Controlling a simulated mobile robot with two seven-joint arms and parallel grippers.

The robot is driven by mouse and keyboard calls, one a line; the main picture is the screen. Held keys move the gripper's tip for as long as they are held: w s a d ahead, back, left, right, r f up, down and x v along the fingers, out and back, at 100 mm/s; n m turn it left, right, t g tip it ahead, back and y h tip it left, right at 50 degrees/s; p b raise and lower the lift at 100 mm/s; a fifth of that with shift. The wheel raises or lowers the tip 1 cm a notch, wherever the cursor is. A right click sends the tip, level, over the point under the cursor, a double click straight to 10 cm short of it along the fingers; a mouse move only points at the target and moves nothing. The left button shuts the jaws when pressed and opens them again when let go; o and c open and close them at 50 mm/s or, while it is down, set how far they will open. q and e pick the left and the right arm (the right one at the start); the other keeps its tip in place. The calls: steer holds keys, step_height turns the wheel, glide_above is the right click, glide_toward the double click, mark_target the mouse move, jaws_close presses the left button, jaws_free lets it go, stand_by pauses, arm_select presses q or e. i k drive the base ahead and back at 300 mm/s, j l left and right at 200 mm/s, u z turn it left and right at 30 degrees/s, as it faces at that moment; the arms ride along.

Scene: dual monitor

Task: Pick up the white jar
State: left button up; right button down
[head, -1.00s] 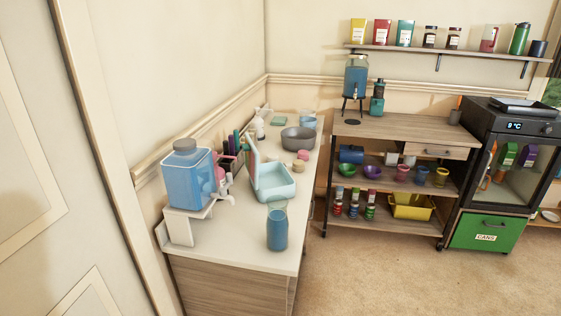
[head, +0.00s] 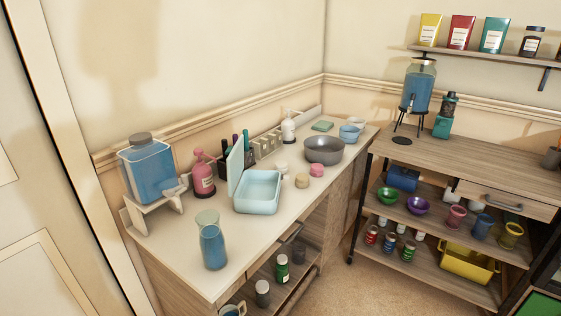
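A small round white jar (head: 282,167) stands on the white-topped counter (head: 262,220), behind and to the right of an open pale-blue box (head: 258,193). A beige jar (head: 302,181) and a pink jar (head: 317,170) stand close to its right. Neither of my grippers shows in the head view.
A blue-filled glass carafe (head: 212,245) stands at the counter's front. A water dispenser (head: 147,170), pink pump bottle (head: 203,176), white pump bottle (head: 289,128) and grey bowl (head: 324,150) also stand there. A wooden cart (head: 450,160) stands right, with carpet between.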

mark_target(282, 166)
steer(key=i+l+u, duration=0.15)
steer(key=i+l, duration=0.15)
steer(key=i+l+u, duration=0.15)
steer(key=l, duration=0.25)
steer(key=i+l+u, duration=0.1)
steer(key=i+l, duration=0.25)
steer(key=i+l+u, duration=0.15)
steer(key=l, duration=0.35)
steer(key=i, duration=0.05)
